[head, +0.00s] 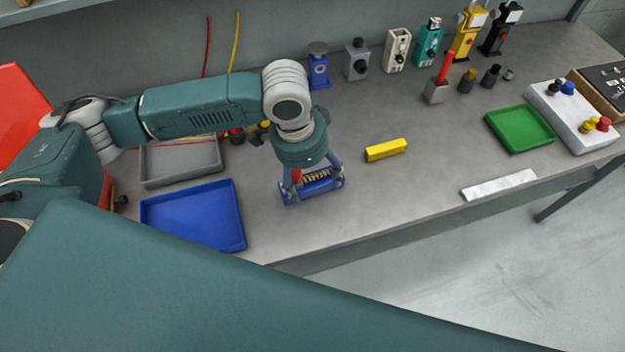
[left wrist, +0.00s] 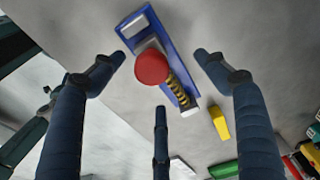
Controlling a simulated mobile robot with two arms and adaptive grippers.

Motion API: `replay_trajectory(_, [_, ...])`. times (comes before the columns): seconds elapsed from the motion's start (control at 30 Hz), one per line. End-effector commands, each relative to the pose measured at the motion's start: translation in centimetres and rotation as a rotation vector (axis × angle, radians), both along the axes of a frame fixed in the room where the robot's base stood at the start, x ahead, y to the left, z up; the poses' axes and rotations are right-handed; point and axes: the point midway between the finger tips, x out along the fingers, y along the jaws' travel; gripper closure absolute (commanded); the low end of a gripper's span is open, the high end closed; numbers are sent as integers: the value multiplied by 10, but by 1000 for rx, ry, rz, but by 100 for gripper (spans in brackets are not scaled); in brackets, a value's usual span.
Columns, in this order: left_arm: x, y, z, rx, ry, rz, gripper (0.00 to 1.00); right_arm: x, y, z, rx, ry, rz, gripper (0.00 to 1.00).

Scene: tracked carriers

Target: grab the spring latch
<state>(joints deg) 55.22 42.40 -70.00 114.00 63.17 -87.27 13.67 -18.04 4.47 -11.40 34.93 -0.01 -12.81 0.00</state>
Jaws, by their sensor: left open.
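The spring latch (head: 322,187) lies on the grey bench below my left gripper. It has a blue base, a coiled brass-coloured spring and a red knob. In the left wrist view its blue base (left wrist: 134,25) runs diagonally, with the round red knob (left wrist: 152,68) facing the camera. My left gripper (head: 317,178) points down over the latch with its fingers spread. In the left wrist view the gripper (left wrist: 160,72) has fingers on both sides of the latch and one below it, apparently apart from the knob. Part of the latch is hidden by the fingers. My right gripper is not in view.
A blue tray (head: 195,238) and a grey tray (head: 180,178) lie left of the latch. A yellow block (head: 385,150) lies to its right. A green tray (head: 520,130) and a white button box (head: 572,135) stand farther right. Several devices line the back.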

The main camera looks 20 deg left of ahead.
Motion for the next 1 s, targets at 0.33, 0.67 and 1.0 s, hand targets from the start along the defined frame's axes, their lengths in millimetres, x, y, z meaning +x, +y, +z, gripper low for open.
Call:
replay_trajectory(0.33, [3,-3,-31,1,-1,0,26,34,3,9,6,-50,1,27])
replay_trajectory(0.67, [3,-3,-31,1,-1,-1,64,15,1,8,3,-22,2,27])
replay_trajectory(1.0, [3,-3,-29,0,-3,-1,92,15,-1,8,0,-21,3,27])
